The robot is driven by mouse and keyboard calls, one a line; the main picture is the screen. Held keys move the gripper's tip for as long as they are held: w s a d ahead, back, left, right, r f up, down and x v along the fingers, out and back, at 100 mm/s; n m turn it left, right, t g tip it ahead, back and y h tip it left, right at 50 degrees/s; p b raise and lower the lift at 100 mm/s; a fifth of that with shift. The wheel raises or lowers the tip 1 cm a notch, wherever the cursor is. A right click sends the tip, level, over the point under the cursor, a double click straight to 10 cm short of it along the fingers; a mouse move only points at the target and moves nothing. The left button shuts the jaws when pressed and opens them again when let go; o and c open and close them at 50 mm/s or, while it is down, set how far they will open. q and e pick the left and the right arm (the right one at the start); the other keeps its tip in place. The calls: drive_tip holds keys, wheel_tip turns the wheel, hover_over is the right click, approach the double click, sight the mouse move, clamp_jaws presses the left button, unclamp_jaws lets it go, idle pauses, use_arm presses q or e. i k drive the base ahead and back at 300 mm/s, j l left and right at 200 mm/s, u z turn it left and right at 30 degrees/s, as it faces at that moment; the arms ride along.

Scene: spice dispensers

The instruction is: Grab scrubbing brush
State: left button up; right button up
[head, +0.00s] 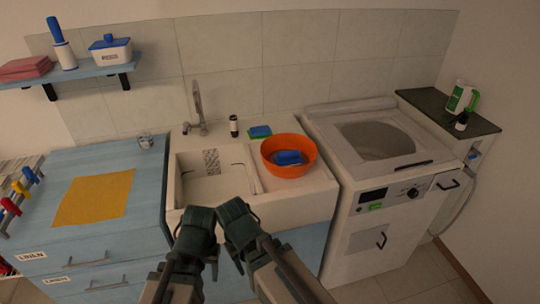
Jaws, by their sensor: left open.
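A blue object (289,158), perhaps the scrubbing brush, lies inside the orange basin (273,165) on the right side of the sink counter. Its shape is too small to tell clearly. My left gripper (197,222) is at the bottom centre, in front of the sink and well apart from the basin. It is open, with nothing seen in it. My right gripper (239,220) is close beside it on the right, also short of the basin. Its fingers cannot be made out.
A green and blue sponge (260,132) and a small dark bottle (234,126) stand behind the sink (180,182). The faucet (198,105) rises at the back. A washing machine (380,198) is at right. An orange cloth (95,198) lies on the blue cabinet at left.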

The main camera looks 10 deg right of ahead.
sight(291, 158)
drive_tip(key=i+j, duration=0.15)
drive_tip(key=j, duration=0.15)
drive_tip(key=i+j, duration=0.2)
drive_tip(key=j, duration=0.15)
drive_tip(key=i+j+z, duration=0.1)
drive_tip(key=j, duration=0.2)
drive_tip(key=z, duration=1.1)
